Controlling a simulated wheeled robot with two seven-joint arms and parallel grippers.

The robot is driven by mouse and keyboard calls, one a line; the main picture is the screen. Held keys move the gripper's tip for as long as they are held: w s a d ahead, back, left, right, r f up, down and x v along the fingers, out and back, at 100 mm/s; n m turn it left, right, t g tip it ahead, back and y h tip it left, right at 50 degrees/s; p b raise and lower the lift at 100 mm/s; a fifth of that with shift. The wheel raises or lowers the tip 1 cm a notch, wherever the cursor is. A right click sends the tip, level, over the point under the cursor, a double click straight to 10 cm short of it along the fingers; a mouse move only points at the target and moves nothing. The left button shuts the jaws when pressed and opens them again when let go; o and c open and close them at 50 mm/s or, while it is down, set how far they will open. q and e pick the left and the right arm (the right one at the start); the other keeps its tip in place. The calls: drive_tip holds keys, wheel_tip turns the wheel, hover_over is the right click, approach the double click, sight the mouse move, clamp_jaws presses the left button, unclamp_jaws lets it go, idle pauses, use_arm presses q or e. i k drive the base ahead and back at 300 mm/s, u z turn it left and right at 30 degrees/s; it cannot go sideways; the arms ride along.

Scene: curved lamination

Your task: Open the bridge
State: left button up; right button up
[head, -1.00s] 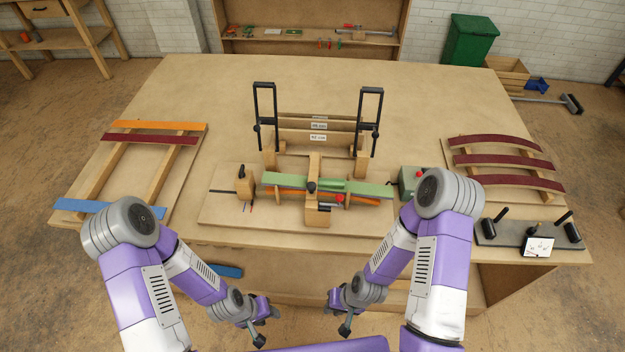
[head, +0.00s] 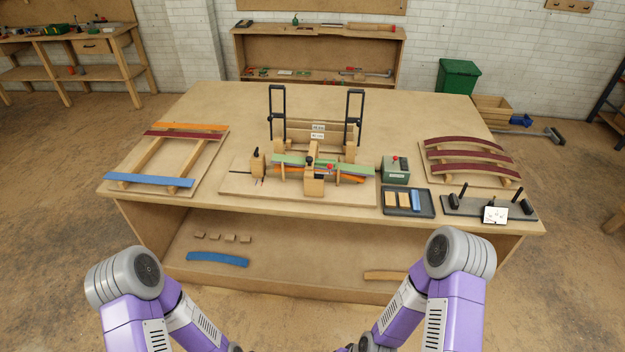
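A wooden block-like bridge (head: 313,183) stands across the strips in the fixture at the middle of the table. A black knob and a small red part sit near its top. It looks closed over a green strip (head: 348,168), with an orange strip (head: 348,178) below; fine detail is too small to tell. The fixture's base board (head: 240,186) lies flat on the table. Behind it stands a frame with two tall black handles (head: 354,115). My arms come in at the bottom, well short of the fixture. Both grippers are cut off by the lower edge.
The worktable (head: 230,105) has a rack of flat strips (head: 160,160) at left and curved red strips (head: 470,155) at right. A green box (head: 396,172), a dark tray (head: 408,212) and a black tool bar (head: 465,207) stand front right. A lower shelf (head: 310,255) holds several pieces.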

sight(310, 159)
drive_tip(key=u, duration=0.75)
drive_tip(key=i, duration=1.2)
drive_tip(key=z, duration=0.35)
